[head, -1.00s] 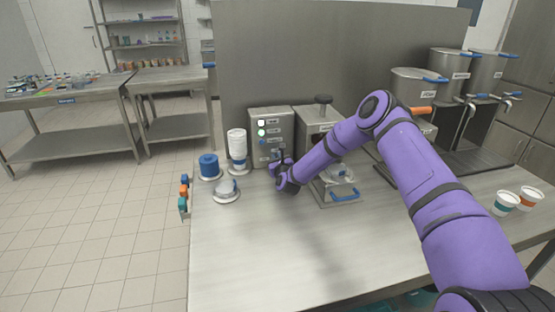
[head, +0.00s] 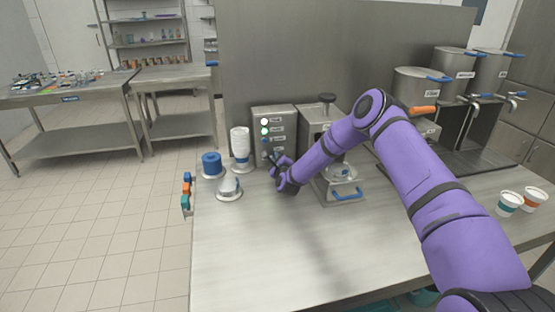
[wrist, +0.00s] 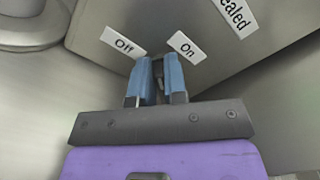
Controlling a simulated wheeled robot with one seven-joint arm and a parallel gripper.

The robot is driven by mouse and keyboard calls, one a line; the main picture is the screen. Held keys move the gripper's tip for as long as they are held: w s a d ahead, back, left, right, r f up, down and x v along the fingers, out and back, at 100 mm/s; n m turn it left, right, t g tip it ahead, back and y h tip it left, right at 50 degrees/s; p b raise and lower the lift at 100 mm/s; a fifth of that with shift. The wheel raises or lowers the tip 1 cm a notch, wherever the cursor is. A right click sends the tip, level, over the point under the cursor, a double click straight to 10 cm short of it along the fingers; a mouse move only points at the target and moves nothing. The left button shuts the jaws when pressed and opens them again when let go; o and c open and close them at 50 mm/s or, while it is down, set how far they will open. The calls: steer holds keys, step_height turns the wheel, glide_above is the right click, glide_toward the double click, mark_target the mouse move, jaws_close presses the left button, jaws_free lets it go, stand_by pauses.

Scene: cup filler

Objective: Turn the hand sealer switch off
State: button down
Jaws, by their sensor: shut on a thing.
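The sealer's grey control box (head: 285,117) stands at the back of the steel table, with white and green round lights and small labels on its front. In the wrist view, the Off label (wrist: 124,46) is on the left and the On label (wrist: 186,46) on the right. My gripper (head: 273,160) is at the lower front of the box. In the wrist view, its blue fingertips (wrist: 157,75) are shut on the small dark switch (wrist: 158,65) between the labels. The fingers partly hide the switch, so its exact position is unclear.
A white cup stack (head: 240,142), a blue roll (head: 211,160) and a small domed item (head: 229,184) stand left of the box. The press-like machine (head: 318,118) is close on the right. The front of the table is clear.

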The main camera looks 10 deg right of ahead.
steer(key=shift+f, duration=0.1)
stand_by(0.4)
steer(key=c, duration=1.2)
jaws_free()
steer(key=shift+o, duration=0.2)
steer(key=s, duration=1.1)
